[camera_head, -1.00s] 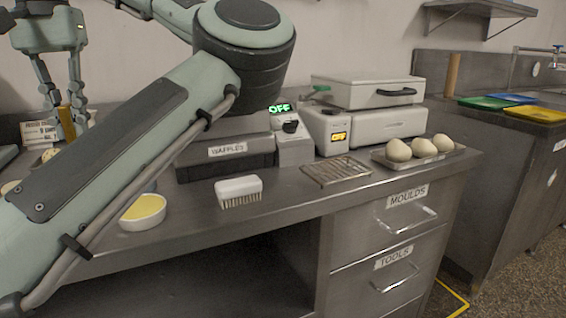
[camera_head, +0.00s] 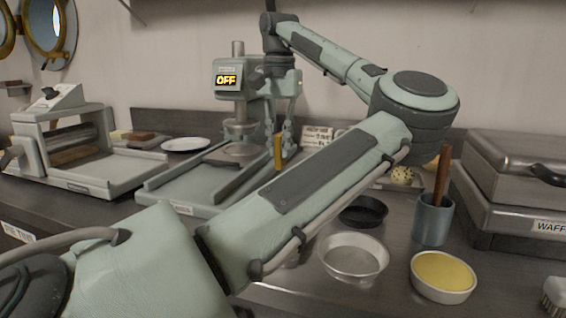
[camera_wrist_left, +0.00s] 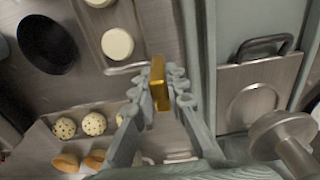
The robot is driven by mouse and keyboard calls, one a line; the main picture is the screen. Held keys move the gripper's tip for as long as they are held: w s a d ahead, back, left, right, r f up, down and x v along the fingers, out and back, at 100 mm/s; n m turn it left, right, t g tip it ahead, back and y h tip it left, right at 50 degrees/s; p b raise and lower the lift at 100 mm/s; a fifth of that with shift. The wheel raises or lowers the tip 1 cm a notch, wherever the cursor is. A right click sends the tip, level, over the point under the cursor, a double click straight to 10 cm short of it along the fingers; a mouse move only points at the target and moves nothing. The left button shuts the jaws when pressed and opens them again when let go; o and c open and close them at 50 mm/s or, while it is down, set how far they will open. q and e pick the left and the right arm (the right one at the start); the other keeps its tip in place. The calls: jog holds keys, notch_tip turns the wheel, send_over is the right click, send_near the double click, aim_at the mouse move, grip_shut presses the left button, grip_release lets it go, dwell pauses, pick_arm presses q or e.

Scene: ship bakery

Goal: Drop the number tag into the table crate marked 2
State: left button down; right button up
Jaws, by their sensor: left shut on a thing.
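The number tag (camera_head: 278,152) is a small upright brass-yellow piece. I cannot make out any crate marked 2 in these views. My right gripper is not in view.
A press (camera_head: 241,104) showing OFF stands behind a grey bed (camera_head: 182,184). A roller machine (camera_head: 75,150) is at left. Speckled balls (camera_wrist_left: 93,123) lie on a tray.

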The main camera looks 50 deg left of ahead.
aim_at(281, 164)
pick_arm(q)
jog(key=shift+w+a+f, duration=0.5)
jog(key=shift+w+a, duration=0.1)
jog(key=shift+w, duration=0.1)
jog(key=shift+f, duration=2.25)
jog(key=c, duration=1.5)
grip_release()
jog(key=shift+c, duration=0.2)
